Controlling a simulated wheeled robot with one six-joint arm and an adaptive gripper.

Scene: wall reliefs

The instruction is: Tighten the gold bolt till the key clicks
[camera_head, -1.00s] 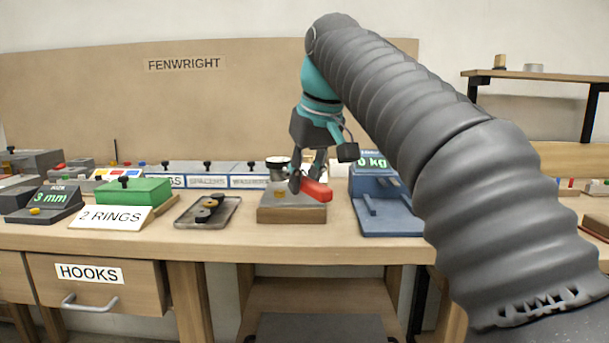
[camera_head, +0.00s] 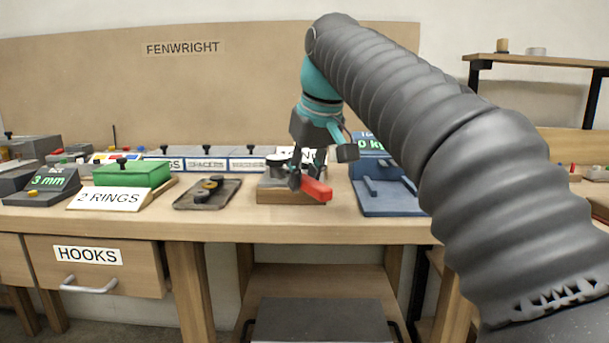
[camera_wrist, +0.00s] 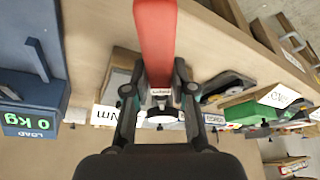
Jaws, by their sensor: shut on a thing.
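My gripper (camera_head: 296,181) is shut on the red-handled key (camera_head: 317,190) just above a grey-topped wooden block (camera_head: 290,197) on the bench. The key's red handle points toward the front right and overlaps the block's front edge. In the wrist view the red handle (camera_wrist: 155,40) runs up from between the fingers (camera_wrist: 158,92). The gold bolt cannot be made out now; my gripper and the key cover that part of the block. Whether the key's end sits on the bolt cannot be told. A white card marked "Nm" (camera_wrist: 104,115) is partly visible in the wrist view.
A blue scale (camera_head: 382,190) reading 0 kg stands close to the right. A dark tray (camera_head: 184,204) with small parts lies to the left, beside a green box (camera_head: 132,174) and a "2 RINGS" card (camera_head: 107,200). Labelled bins (camera_head: 207,165) line the back.

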